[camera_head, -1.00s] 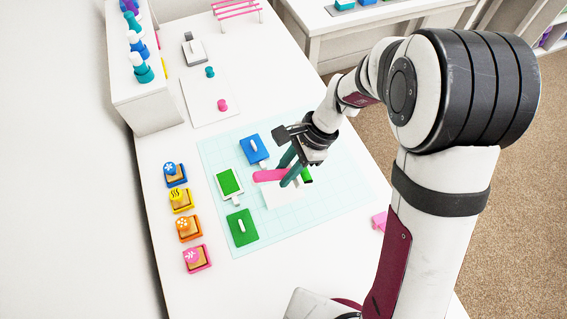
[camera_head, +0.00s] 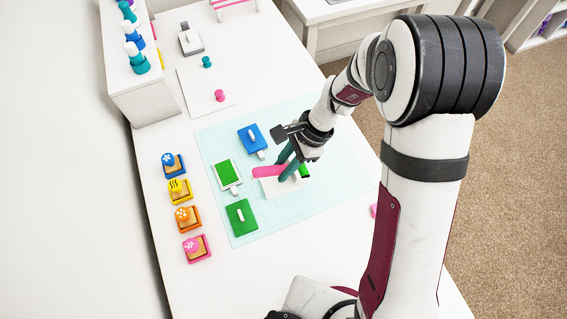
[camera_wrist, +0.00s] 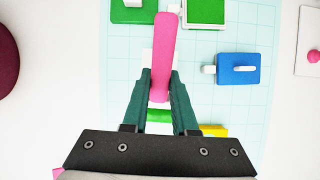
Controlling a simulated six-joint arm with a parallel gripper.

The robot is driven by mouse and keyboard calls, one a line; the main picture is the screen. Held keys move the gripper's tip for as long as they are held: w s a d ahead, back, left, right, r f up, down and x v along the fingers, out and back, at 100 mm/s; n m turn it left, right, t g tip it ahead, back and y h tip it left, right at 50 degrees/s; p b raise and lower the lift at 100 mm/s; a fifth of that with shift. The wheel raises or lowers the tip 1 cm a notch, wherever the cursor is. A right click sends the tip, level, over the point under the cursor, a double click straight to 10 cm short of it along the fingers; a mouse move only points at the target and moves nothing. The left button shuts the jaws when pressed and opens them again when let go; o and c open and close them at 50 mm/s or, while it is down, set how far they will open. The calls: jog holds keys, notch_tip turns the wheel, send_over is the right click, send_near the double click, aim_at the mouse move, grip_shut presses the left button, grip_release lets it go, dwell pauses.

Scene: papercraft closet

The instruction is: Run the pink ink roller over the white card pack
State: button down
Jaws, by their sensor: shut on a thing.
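My gripper (camera_head: 286,166) is shut on the pink ink roller (camera_head: 267,172), above the cutting mat. In the wrist view the roller (camera_wrist: 163,45) is a long pink bar between my gripper's two dark teal fingers (camera_wrist: 157,85), reaching away from the palm. The white card pack (camera_head: 272,188) lies on the mat, below the roller and fingers, partly hidden by them. I cannot tell whether the roller touches the pack. A green cylinder (camera_head: 304,171) shows just right of the fingers.
The pale teal mat (camera_head: 300,210) also bears a blue pad (camera_head: 252,138), a green-topped pad (camera_head: 228,173) and a green pad (camera_head: 242,217). Several stamps stand in a column at left, including an orange one (camera_head: 184,217). A white shelf unit (camera_head: 146,92) stands at the back left.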

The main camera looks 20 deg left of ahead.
jog(key=shift+f, duration=0.6)
jog(key=shift+s+a+r, duration=0.1)
jog(key=shift+s+a, duration=1.5)
jog(key=shift+a, duration=0.1)
jog(key=s+a, duration=0.3)
jog(key=shift+a, duration=0.1)
jog(key=shift+w+d, duration=1.6)
jog(key=shift+d, duration=0.1)
jog(key=w+d, duration=0.3)
jog(key=shift+d+f, duration=0.1)
jog(key=shift+f, duration=0.1)
jog(key=shift+s+a+r, duration=0.1)
jog(key=shift+s+a, duration=1.45)
jog(key=shift+a, duration=0.1)
jog(key=shift+s+a, duration=1.5)
jog(key=shift+a, duration=0.15)
jog(key=shift+f, duration=0.2)
